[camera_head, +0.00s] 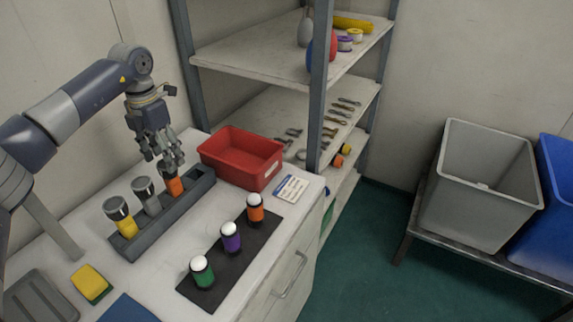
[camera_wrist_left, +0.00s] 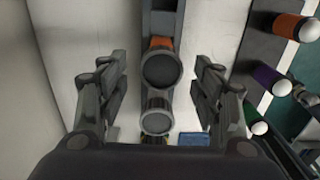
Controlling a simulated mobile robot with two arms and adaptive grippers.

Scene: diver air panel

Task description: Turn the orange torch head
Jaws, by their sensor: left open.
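The orange torch (camera_head: 174,187) stands upright at the far end of a dark grey rack (camera_head: 203,187) on the white worktop. In the left wrist view, its round dark head (camera_wrist_left: 161,69) faces the camera, with a bit of orange body behind it. My left gripper (camera_head: 171,163) is above this torch, pointing down. In the left wrist view, its two open fingers (camera_wrist_left: 160,75) are on either side of the head, with gaps on both sides. My right gripper is not in view.
A grey torch (camera_head: 147,196) and a yellow torch (camera_head: 123,219) stand in the same rack. A red bin (camera_head: 241,157) stands close behind. Orange, purple and green white-topped torches stand on a dark mat (camera_head: 213,293). A sponge (camera_head: 91,284) lies at the front left.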

